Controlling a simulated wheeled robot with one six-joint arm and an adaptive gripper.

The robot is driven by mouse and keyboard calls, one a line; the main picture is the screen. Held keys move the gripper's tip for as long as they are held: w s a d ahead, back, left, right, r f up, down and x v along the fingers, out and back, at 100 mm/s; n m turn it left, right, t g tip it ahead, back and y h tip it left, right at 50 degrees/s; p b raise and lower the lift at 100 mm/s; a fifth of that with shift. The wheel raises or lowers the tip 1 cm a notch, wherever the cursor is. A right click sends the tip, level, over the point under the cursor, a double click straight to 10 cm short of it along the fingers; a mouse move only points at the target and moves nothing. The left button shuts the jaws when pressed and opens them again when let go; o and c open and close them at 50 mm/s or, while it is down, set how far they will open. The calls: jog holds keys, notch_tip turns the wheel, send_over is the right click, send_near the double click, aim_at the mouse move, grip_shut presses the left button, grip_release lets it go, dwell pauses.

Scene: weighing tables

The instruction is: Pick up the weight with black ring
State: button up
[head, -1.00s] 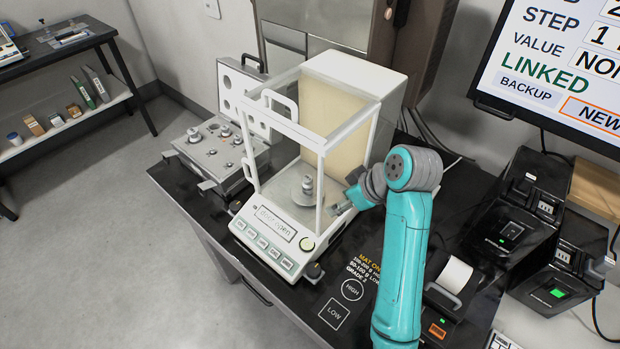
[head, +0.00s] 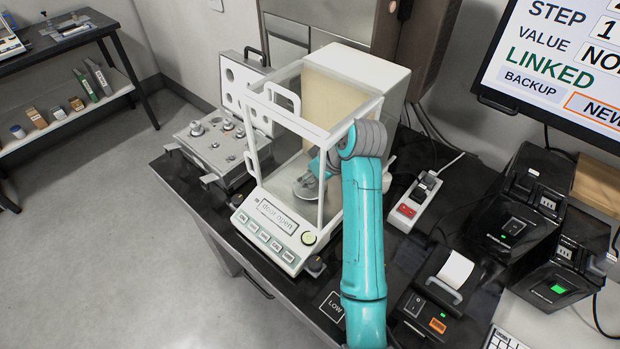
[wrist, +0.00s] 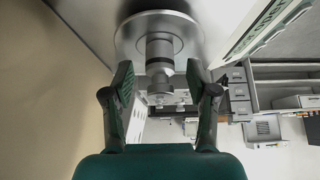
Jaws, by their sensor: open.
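A metal weight with a knob (wrist: 159,48) stands on the round pan of the balance. A darker band shows around it in the wrist view; I cannot be sure it is a black ring. The pan (wrist: 190,30) also shows in the head view (head: 302,192), where my arm hides most of the weight. My gripper (wrist: 160,78) is open, with one finger on each side of the weight's knob end and gaps beside it. In the head view my gripper is inside the balance's draft shield (head: 320,205), mostly hidden by my wrist.
The balance display reads "door open" (head: 277,217). An open weight case (head: 212,150) with several weights stands left of the balance. A power strip (head: 415,203), a printer (head: 440,285) and black backup units (head: 515,215) stand to the right. Glass panels and frame posts surround the pan closely.

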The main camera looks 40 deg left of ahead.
grip_shut()
dwell(0.3)
